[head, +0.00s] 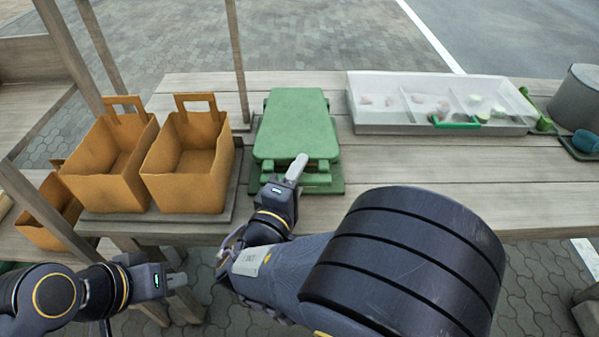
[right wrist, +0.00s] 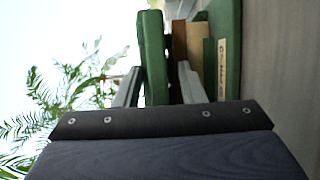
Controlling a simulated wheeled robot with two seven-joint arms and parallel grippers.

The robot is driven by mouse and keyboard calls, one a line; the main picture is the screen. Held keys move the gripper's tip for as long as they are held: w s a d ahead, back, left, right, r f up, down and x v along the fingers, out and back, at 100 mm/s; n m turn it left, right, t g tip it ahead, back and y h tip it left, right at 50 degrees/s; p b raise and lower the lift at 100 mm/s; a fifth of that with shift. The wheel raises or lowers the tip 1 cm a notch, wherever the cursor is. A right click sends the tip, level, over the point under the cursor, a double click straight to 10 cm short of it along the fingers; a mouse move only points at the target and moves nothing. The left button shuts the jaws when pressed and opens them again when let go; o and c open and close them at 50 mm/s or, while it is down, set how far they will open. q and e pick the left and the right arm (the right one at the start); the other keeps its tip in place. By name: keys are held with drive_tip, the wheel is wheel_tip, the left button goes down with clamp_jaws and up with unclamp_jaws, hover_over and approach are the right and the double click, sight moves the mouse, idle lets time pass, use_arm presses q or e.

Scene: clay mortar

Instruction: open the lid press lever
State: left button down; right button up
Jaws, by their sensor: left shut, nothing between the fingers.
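The green press (head: 293,125) stands on the table, its flat lid lying level over the base. In the right wrist view, turned sideways, the lid (right wrist: 152,50) shows edge-on, with a brown block (right wrist: 187,50) and the labelled green base (right wrist: 226,60) beside it. My right gripper (head: 297,168) is at the press's front edge. Its fingers are apart, one on each side of the lid's edge (right wrist: 160,88), with a gap on the inner side; contact is unclear. My left gripper (head: 177,281) is shut and empty, low in front of the table at left.
Two orange baskets (head: 188,165) stand on a board left of the press. A white divided tray (head: 400,125) with small pieces lies at the right, near a grey pot (head: 580,98). Bare planks (head: 440,170) lie right of the press. Wooden posts (head: 238,60) rise at left.

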drive_tip(key=shift+w+d, duration=0.15)
drive_tip(key=shift+w, duration=0.1)
drive_tip(key=shift+c, duration=0.2)
clamp_jaws()
